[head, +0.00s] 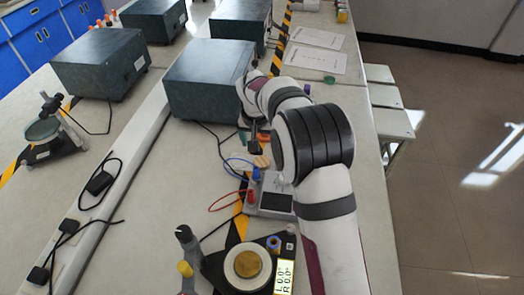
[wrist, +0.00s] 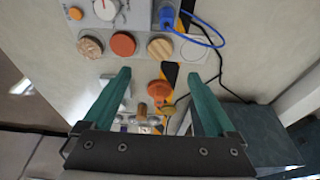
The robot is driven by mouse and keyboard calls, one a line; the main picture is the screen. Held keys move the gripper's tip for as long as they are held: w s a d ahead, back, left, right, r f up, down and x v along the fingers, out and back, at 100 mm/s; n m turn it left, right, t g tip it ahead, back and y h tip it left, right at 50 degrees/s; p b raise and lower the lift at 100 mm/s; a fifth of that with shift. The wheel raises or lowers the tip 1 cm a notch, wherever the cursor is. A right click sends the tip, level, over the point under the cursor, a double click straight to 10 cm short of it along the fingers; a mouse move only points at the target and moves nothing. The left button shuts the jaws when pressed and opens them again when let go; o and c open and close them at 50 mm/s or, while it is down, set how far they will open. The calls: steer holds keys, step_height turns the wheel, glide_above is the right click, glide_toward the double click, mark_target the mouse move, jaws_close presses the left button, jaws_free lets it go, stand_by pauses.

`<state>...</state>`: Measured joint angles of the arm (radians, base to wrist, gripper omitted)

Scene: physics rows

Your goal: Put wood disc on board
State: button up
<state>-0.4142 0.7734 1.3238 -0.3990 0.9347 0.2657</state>
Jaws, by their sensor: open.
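In the wrist view, a pale striped wood disc (wrist: 160,48) lies on a light grey board (wrist: 188,50), at its right part. An orange-brown disc (wrist: 123,44) and a streaked brownish disc (wrist: 90,46) lie to its left in the same row. My gripper (wrist: 158,76) is open, with its two teal fingers spread wide and nothing held between them. The wood disc shows beyond the fingertips, apart from them. In the head view my arm hides most of this area, and only part of my gripper (head: 243,136) shows.
Another orange disc (wrist: 157,92) shows between the fingers over yellow-black tape, with small metal pieces nearer. A blue plug and cable (wrist: 168,16) lie by the board. A dark box (head: 208,80) stands close to my gripper. A round-plated device (head: 247,265) stands at the front.

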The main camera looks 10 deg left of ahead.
steer(key=s+d+r+m+g, duration=0.1)
steer(key=s+d+r+m, duration=0.1)
steer(key=s+d+r, duration=0.65)
steer(key=s+d+r+m+g, duration=0.1)
steer(key=s+d+r, duration=0.3)
steer(key=s, duration=0.7)
steer(key=s+d+f+m+y, duration=0.1)
steer(key=s, duration=0.8)
steer(key=s+d+f+m+g, duration=0.1)
steer(key=s+d+f, duration=0.1)
steer(key=s, duration=0.7)
steer(key=shift+s+d+m+y, duration=0.2)
steer(key=shift+d+m+y, duration=0.1)
steer(key=shift+y, duration=0.1)
